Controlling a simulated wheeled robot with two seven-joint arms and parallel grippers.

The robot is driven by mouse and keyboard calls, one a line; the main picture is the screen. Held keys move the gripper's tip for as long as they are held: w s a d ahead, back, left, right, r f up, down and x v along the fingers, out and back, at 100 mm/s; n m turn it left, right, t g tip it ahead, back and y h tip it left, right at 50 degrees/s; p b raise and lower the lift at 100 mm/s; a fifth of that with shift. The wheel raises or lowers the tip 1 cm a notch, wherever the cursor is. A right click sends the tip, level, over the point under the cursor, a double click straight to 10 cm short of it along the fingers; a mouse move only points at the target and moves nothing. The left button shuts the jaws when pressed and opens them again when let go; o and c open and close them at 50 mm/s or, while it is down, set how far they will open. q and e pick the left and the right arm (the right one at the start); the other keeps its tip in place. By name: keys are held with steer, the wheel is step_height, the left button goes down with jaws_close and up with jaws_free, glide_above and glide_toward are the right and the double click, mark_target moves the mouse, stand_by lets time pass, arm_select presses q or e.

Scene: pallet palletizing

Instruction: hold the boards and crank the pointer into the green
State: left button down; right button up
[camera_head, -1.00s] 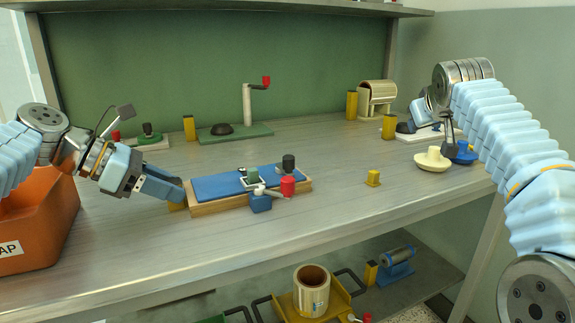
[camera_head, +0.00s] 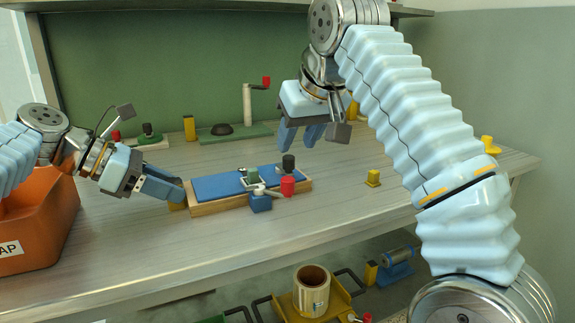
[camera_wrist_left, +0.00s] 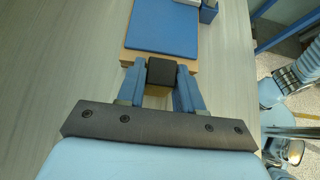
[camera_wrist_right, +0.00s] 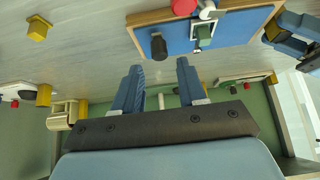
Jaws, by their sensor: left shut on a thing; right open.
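A blue board (camera_head: 218,186) lies on a wooden board (camera_head: 208,209) on the bench; both show in the right wrist view (camera_wrist_right: 240,32). A black knob (camera_head: 288,163), a small green-and-white gauge (camera_head: 252,177) and a crank with a red knob (camera_head: 287,186) on a blue clamp (camera_head: 260,203) are at their right part. The pointer is too small to read. My left gripper (camera_head: 180,192) is shut on a dark-topped yellow block (camera_wrist_left: 160,72) at the boards' left end. My right gripper (camera_head: 308,135) is open and empty, behind and above the boards' right end.
An orange bin (camera_head: 40,230) stands at the left. A green stand with a red-handled post (camera_head: 247,105) is at the back. A small yellow block (camera_head: 373,177) sits right of the boards. A lower shelf holds a yellow carrier (camera_head: 338,302) with a roll.

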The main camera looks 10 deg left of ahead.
mark_target(288, 158)
steer(key=shift+x, duration=2.75)
steer(key=m+h, duration=0.1)
steer(key=m+t+h, duration=0.1)
steer(key=m, duration=0.1)
steer(key=shift+s+a+m, duration=0.1)
steer(key=shift+a+m, duration=0.2)
steer(key=shift+a, duration=0.05)
steer(key=shift+a+m+h, duration=0.1)
steer(key=shift+m+h, duration=0.5)
steer(key=shift+m, duration=0.4)
steer(key=shift+m+h, duration=0.3)
steer(key=shift+m, duration=0.3)
jaws_close()
